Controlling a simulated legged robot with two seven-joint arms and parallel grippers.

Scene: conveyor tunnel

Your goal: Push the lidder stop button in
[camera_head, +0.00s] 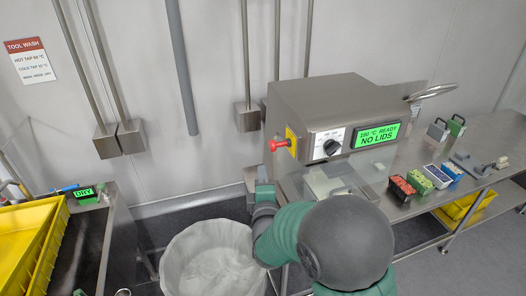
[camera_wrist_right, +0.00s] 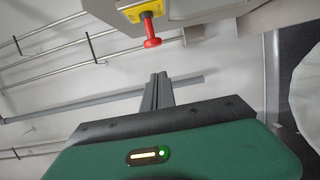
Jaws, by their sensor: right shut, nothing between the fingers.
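The lidder (camera_head: 335,105) is a steel box on the bench with a green display reading "NO LIDS". Its red stop button (camera_head: 277,145) sticks out on a stem from a yellow plate (camera_head: 291,142) on the left side. The button (camera_wrist_right: 152,42) also shows in the right wrist view, its stem visible between knob and plate. My right gripper (camera_wrist_right: 158,90) is shut and empty, its fingertips pointing toward the knob, with a gap showing between them. In the head view the right gripper (camera_head: 257,178) is below and left of the button, partly hidden by my arm. My left gripper is not in view.
A bin with a white liner (camera_head: 212,262) stands below my right gripper. A black dial (camera_head: 332,147) is on the lidder's front. The bench (camera_head: 410,205) carries several small containers at the right. Yellow trays (camera_head: 30,225) are at the left. Pipes run down the wall behind.

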